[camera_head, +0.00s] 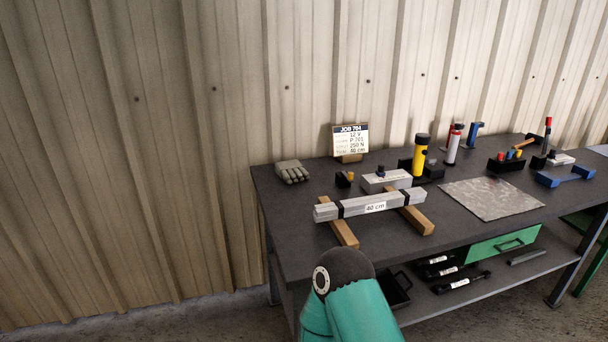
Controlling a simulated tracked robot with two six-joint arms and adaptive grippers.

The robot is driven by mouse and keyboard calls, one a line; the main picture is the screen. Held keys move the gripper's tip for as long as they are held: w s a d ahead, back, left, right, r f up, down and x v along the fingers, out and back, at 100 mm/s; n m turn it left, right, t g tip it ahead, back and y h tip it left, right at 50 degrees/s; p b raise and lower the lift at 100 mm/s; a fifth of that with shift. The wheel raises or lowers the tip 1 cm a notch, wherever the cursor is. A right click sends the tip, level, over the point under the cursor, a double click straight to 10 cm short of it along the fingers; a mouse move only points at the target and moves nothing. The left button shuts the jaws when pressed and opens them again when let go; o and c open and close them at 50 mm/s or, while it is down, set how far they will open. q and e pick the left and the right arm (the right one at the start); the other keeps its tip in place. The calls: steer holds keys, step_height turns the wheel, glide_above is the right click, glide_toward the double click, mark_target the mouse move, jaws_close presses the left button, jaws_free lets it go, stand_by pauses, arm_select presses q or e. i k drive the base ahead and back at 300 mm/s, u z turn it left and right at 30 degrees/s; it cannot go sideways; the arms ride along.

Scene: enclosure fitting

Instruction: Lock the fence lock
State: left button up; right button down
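I cannot make out a fence or a fence lock in this view. A teal arm link of mine with a dark rounded joint rises from the bottom edge, in front of the workbench (290,239). Neither of my grippers shows.
On the bench lie a grey glove (291,172), a job sign (350,141), a bundle of grey bars (335,207) on wooden blocks, a yellow cylinder (420,155), a metal sheet (482,199) and a blue tool (566,177). A green drawer (503,244) is below. A corrugated wall (120,130) stands behind.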

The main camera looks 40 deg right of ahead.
mark_target(348, 177)
steer(key=u, duration=0.35)
steer(key=k, duration=1.35)
steer(key=z, duration=1.1)
steer(key=i, duration=0.9)
steer(key=z, duration=0.1)
